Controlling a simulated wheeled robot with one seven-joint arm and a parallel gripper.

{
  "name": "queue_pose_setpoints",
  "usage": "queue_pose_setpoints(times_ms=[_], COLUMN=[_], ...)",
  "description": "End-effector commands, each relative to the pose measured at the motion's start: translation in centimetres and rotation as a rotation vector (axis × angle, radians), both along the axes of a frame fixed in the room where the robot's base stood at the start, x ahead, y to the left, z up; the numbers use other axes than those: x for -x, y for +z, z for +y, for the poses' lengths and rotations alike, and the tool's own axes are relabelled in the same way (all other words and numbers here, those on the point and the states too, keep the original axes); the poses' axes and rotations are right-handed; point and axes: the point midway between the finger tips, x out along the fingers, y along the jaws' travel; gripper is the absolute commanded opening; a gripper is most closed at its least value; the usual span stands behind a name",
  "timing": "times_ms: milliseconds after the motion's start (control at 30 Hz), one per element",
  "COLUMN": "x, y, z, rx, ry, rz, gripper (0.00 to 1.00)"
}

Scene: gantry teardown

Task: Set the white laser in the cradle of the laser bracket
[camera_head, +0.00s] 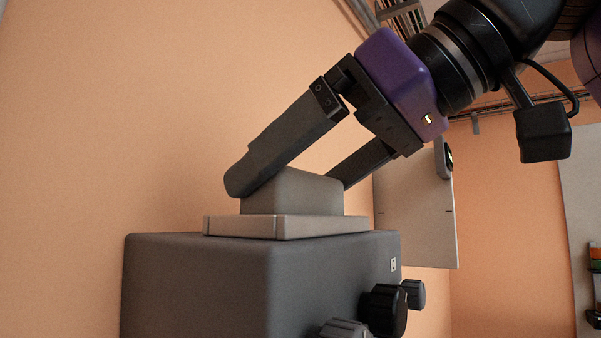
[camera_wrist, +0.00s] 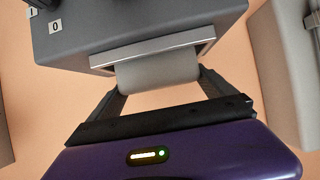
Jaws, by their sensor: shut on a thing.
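My gripper (camera_head: 293,184) is shut on a pale grey block (camera_head: 300,198), with one finger on each side of it. The block rises from a wider, flat light plate (camera_head: 290,227) on top of a dark grey housing (camera_head: 200,280). In the wrist view, the block (camera_wrist: 157,73) sits between my fingers, with the light plate (camera_wrist: 150,50) along the housing (camera_wrist: 140,25). I cannot tell whether the block and plate are one piece. I cannot make out a white laser or a laser bracket with a cradle in either view.
The housing has a black knob (camera_head: 384,310) and grey knobs (camera_head: 414,294) on its right side. A pale panel (camera_head: 415,215) stands behind my gripper at the orange wall. In the wrist view, a grey box (camera_wrist: 285,75) is at the right. The space above the housing's left is clear.

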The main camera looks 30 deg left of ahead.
Motion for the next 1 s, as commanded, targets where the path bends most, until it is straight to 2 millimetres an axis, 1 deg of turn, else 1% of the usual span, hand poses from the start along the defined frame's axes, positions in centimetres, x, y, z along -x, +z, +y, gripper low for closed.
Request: queue_pose_setpoints(times_ms=[100,133,167,367,467,567,800,900,1000], x=[0.0,0.0,0.0,0.0,0.0,0.1,0.7,0.8,0.9], y=[-0.1,-0.1,-0.1,-0.2,0.0,0.6,2.4,3.0,3.5], z=[0.0,0.0,0.0,0.0,-0.4,-1.4,-4.8,-5.9,-6.5], rx=[-0.001,-0.001,-0.001,0.0,0.0,-0.002,-0.002,-0.001,-0.002], ry=[0.0,0.0,0.0,0.0,-0.001,-0.003,0.0,-0.003,-0.001], rz=[0.0,0.0,0.0,0.0,0.0,-0.002,-0.002,-0.001,-0.001], gripper=[0.45,0.98,1.0,1.0,1.0,1.0,1.0,1.0,1.0])
